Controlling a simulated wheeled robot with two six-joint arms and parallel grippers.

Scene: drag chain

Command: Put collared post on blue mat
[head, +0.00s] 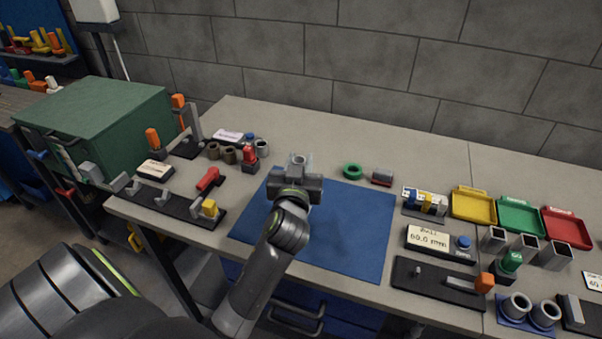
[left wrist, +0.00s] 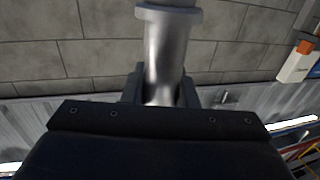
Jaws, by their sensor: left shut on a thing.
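The collared post is a grey metal cylinder with a wider ring. It fills the upper middle of the left wrist view (left wrist: 168,50), and its top shows in the head view (head: 298,160). My left gripper (head: 296,175) is shut on the post, with a finger on each side of it in the left wrist view (left wrist: 162,92). In the head view the gripper is over the upper left part of the blue mat (head: 345,235). The post's lower end is hidden, so I cannot tell whether it touches the mat. My right gripper is not in view.
A green ring (head: 352,171) and a grey cylinder on a red base (head: 382,176) stand by the mat's back edge. Yellow (head: 473,206), green and red trays are at the right. Fixtures with clamps (head: 165,200) line the left. The mat's middle and right are clear.

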